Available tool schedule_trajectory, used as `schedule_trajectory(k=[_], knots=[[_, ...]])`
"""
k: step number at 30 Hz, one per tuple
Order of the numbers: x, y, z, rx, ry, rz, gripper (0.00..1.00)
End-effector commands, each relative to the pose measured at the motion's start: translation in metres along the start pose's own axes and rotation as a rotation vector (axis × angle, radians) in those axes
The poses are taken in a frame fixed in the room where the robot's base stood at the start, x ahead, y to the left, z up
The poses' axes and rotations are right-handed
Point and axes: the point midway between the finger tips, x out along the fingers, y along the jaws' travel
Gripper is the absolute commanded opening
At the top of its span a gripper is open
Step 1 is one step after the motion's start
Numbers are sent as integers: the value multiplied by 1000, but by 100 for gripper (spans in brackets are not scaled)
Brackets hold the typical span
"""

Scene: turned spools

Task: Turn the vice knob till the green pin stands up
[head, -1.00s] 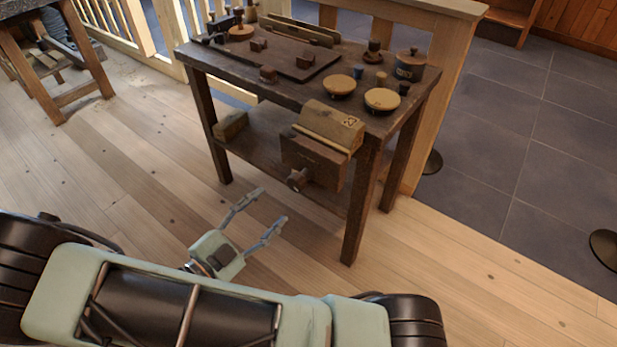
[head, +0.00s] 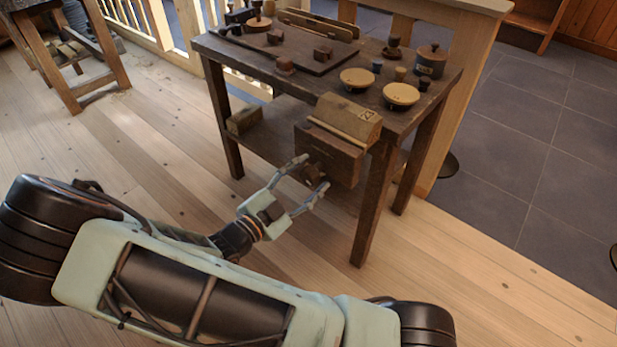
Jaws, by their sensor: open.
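The wooden vice (head: 330,151) is mounted on the front of the dark workbench (head: 373,205), with a lighter wood block (head: 348,115) at its top. I cannot make out a green pin.
The bench top holds a dark board (head: 300,54) with small pieces, two round light-topped stools (head: 401,94) and a dark lidded pot (head: 431,61). A wood block (head: 245,120) lies on the lower shelf.

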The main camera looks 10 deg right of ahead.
Motion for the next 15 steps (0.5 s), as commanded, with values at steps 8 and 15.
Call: schedule_trajectory(k=[8, 15], knots=[[0, 0, 0, 0, 0, 0, 38], [0, 0, 0, 0, 0, 0, 11]])
